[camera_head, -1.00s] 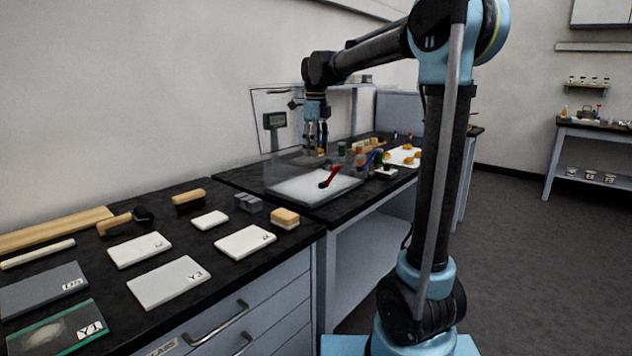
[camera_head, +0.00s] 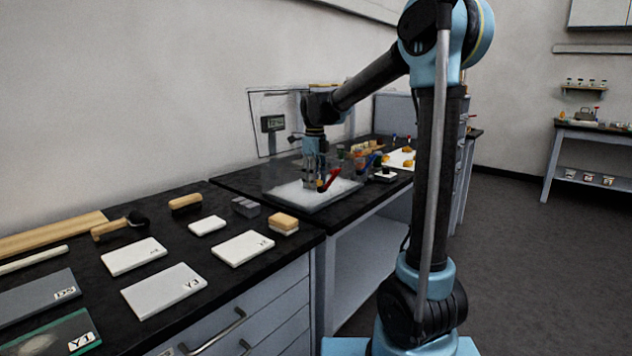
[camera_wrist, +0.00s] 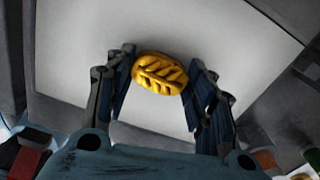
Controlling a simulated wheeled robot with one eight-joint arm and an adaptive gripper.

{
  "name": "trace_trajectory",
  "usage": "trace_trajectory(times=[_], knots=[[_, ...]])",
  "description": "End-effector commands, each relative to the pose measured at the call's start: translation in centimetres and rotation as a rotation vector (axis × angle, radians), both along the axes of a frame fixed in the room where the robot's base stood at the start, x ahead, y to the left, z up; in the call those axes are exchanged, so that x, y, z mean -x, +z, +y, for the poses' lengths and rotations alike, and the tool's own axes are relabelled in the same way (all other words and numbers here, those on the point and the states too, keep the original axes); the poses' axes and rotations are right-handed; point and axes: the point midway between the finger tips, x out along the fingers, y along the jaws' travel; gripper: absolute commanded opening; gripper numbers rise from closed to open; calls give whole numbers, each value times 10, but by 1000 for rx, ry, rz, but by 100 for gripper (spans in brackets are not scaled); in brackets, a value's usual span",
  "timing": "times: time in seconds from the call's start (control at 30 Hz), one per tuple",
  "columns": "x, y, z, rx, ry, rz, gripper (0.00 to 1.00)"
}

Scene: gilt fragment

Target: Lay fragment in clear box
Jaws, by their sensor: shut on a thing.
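My gripper (camera_wrist: 162,66) is shut on a golden, ridged oval fragment (camera_wrist: 160,74), with a finger on each side of it in the wrist view. Behind the fragment is a plain white surface (camera_wrist: 75,50). In the head view my gripper (camera_head: 314,182) is low over the pale slab (camera_head: 290,198) on the far bench, and the fragment is too small to make out there. I cannot clearly make out a clear box. Whether the fragment touches the white surface is hard to tell.
More golden pieces lie on a white tray (camera_head: 395,160) farther right. A small display (camera_head: 272,123) is near the wall. The near bench holds labelled slabs (camera_head: 164,291), a brush and blocks.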

Motion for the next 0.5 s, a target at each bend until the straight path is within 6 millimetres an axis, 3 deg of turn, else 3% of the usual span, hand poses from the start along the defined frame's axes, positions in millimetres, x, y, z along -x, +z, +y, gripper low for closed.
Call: trace_trajectory(times=[0.3,0.33,0.4,0.5], knots=[[0,-3,0,0,0,0,33],[0,-3,0,0,0,0,52],[0,-3,0,0,0,0,68],[0,-3,0,0,0,0,70]])
